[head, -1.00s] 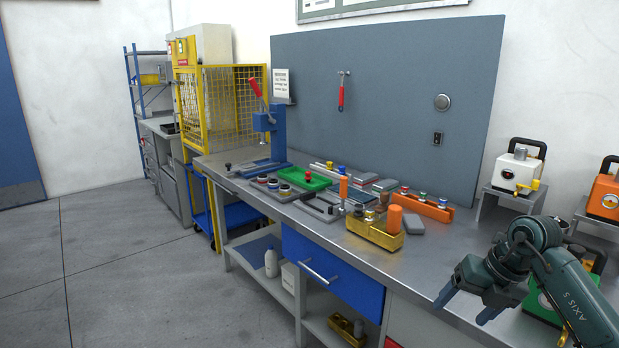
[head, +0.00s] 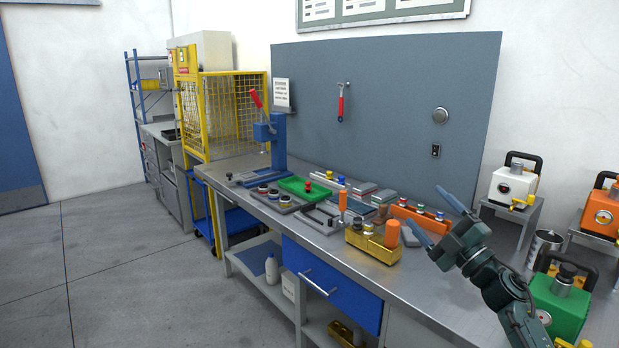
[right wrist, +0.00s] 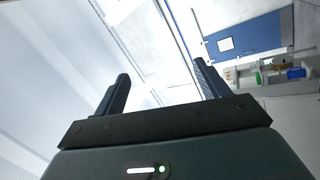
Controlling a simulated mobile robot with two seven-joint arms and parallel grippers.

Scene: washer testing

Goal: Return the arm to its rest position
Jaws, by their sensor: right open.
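My right gripper (head: 437,215) is open and empty at the right of the head view, raised above the workbench (head: 405,290). Its two blue fingers stand well apart and point up and to the left. In the right wrist view the same gripper (right wrist: 163,92) shows its fingers spread with nothing between them, with walls and ceiling beyond. My left gripper is not in view.
On the bench are a yellow bin (head: 374,246), an orange block rack (head: 420,220), a green tray (head: 308,187) and a blue press (head: 272,140). A white unit (head: 513,187), an orange unit (head: 602,210) and a green unit (head: 560,300) stand at right near a metal cup (head: 541,250).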

